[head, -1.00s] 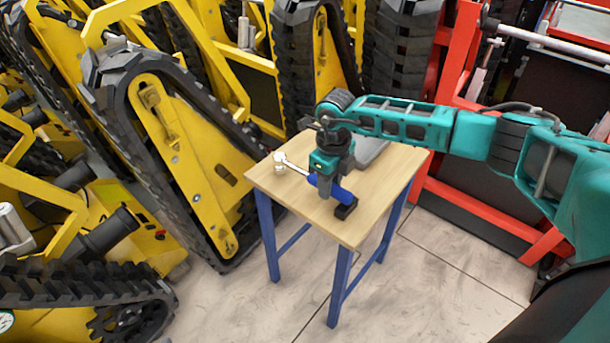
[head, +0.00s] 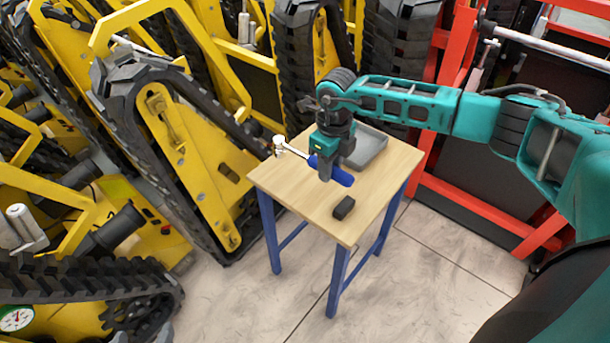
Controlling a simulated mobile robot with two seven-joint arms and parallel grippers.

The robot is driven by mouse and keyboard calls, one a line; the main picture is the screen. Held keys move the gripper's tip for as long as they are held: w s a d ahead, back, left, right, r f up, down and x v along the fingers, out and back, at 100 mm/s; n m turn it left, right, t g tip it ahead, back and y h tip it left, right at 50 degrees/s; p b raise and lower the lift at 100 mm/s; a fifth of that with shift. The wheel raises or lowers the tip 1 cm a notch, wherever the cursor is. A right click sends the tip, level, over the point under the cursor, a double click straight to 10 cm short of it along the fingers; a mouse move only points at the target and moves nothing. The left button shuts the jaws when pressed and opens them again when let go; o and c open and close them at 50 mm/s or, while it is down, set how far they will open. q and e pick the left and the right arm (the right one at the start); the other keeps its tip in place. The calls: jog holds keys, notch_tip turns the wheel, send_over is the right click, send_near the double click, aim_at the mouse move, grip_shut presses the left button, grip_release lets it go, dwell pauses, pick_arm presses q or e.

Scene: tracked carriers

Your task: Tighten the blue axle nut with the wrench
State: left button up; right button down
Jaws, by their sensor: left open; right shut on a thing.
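The wrench (head: 340,177) has a blue handle, a thin metal shaft and a silver head that points left. My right gripper (head: 325,173), on the teal arm from the right, is shut on the blue handle. It holds the wrench above the wooden table (head: 290,188), apart from the black block. The gripper hides part of the handle. I cannot make out the blue axle nut in this view. My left gripper is not in view.
A black block (head: 343,208) and a grey tray (head: 371,149) are on the table. Yellow tracked carriers (head: 185,165) stand close on the left and behind. A red frame (head: 490,213) stands on the right. Pale floor (head: 430,270) is open in front.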

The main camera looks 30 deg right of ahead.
notch_tip(320, 180, up, 6)
jog(key=p, duration=0.5)
jog(key=shift+r+p, duration=0.65)
jog(key=shift+r, duration=0.45)
pick_arm(q)
notch_tip(320, 180, up, 9)
jog(key=s+a+y+p, duration=0.1)
jog(key=a+p, duration=0.2)
jog(key=p, duration=0.4)
jog(key=shift+s, duration=0.4)
pick_arm(e)
jog(key=s, duration=2)
